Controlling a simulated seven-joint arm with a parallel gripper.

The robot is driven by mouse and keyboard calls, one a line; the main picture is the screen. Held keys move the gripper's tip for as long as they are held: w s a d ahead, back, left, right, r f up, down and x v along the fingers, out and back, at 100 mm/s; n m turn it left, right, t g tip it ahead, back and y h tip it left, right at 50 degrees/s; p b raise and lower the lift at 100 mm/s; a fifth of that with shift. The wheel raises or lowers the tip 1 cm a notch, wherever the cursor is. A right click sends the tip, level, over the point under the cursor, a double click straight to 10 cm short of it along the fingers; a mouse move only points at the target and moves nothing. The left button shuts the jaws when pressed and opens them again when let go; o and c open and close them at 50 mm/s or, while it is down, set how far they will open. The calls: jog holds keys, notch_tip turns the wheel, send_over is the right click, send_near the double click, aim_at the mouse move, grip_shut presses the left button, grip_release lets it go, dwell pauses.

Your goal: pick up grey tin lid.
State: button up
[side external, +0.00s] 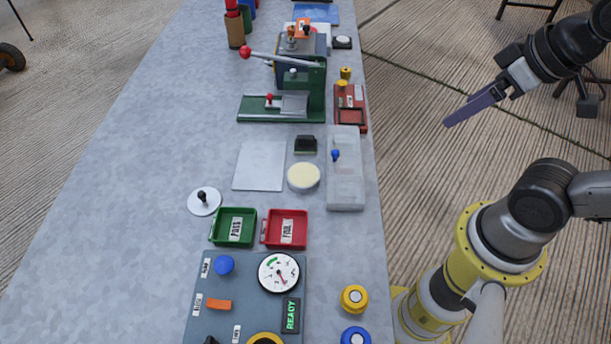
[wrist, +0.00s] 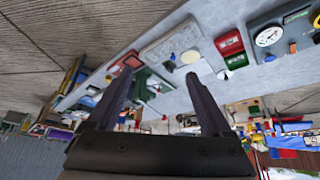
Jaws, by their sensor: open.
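A pale grey-white round lid with a black knob (side external: 203,201) lies flat on the bench, left of the green PASS tray. It is the only lid-like disc with a knob that I see. In the wrist view a small pale disc (wrist: 223,75) next to the green tray appears to be the same lid. My gripper (side external: 449,121) is in the air off the bench's right side, far from the lid. In the wrist view its two fingers (wrist: 157,76) are wide apart with nothing between them.
The green tray (side external: 233,228) and red FAIL tray (side external: 285,229) stand close to the lid. A cream round pad (side external: 303,176), a clear divided box (side external: 345,185) and a green press (side external: 310,95) stand further along. The bench (side external: 100,230) is clear left of the lid.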

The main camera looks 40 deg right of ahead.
jog(key=shift+c, duration=1.3)
